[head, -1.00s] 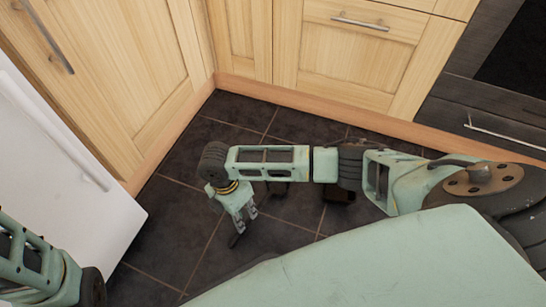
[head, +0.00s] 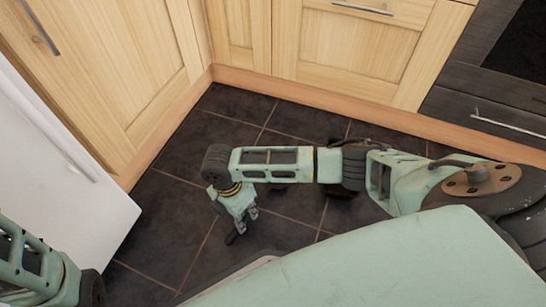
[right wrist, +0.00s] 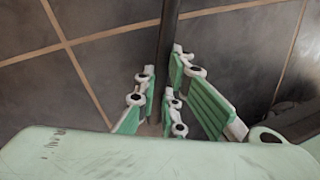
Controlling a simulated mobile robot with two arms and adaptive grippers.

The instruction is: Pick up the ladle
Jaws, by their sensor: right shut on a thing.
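My right gripper (head: 246,221) hangs low over the dark tiled floor in the head view, at the end of the green arm. In the right wrist view its green-padded fingers (right wrist: 168,100) are shut on a long dark handle (right wrist: 168,38), which runs up to the top edge of the picture. I take this to be the ladle; its bowl is not clear in either view. In the head view only a small dark piece (head: 232,238) shows at the fingertips. Part of my left arm shows at the lower left; its gripper is out of view.
Wooden cupboards (head: 345,50) stand along the back and left, with a pale plinth. A white appliance (head: 60,165) is at the left and a dark oven (head: 490,105) at the right. Free tiled floor (head: 170,225) lies around the gripper.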

